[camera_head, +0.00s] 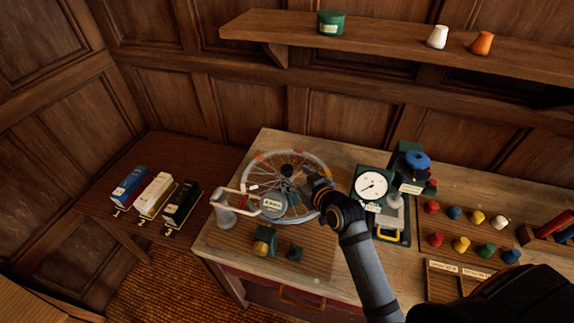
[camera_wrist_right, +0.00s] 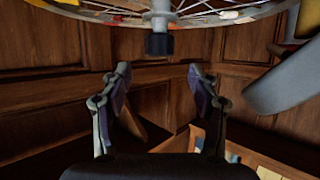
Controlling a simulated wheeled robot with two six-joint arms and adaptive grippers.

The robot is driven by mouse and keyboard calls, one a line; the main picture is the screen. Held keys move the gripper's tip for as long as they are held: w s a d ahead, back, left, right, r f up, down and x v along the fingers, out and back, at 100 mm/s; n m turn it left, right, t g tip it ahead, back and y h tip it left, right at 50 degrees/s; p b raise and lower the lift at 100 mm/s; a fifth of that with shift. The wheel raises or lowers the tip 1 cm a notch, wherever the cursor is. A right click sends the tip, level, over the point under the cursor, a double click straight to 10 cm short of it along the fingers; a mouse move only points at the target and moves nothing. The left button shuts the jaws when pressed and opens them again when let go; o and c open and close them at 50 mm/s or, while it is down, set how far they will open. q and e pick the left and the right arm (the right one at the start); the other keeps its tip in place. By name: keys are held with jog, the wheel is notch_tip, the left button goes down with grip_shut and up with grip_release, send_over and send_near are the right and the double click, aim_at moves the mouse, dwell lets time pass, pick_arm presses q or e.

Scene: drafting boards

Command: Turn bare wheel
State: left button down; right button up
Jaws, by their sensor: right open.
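The bare spoked wheel (camera_head: 318,161) stands on the wooden workbench in the head view, with coloured marks on its rim. In the right wrist view its rim (camera_wrist_right: 275,22) and spokes cross the top, with a dark hub end (camera_wrist_right: 160,44) at the middle. My right gripper (camera_head: 305,180) is at the wheel's right side, near the hub. In the right wrist view the gripper (camera_wrist_right: 158,80) is open, its two fingers apart with nothing between them. The hub end shows just above the gap. My left gripper is not in view.
A stand with a round label (camera_head: 273,205) is at the wheel's front left. A dial gauge (camera_head: 371,186) and a green device with a blue knob (camera_head: 416,161) stand to the right. Several coloured knobs (camera_head: 461,244) lie farther right. Three small boxes (camera_head: 155,195) sit on the left side table.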

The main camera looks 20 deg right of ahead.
aim_at(288, 169)
jog(key=x, duration=0.5)
jog(key=shift+r+p, duration=0.15)
jog(key=shift+p, duration=0.2)
jog(key=shift+x, duration=0.95)
jog(key=c, duration=1.2)
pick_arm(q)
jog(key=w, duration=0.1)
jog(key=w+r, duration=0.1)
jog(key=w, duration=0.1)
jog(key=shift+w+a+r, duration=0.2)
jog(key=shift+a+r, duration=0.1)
pick_arm(e)
grip_shut()
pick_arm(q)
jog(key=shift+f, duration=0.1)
pick_arm(e)
jog(key=shift+f, duration=0.2)
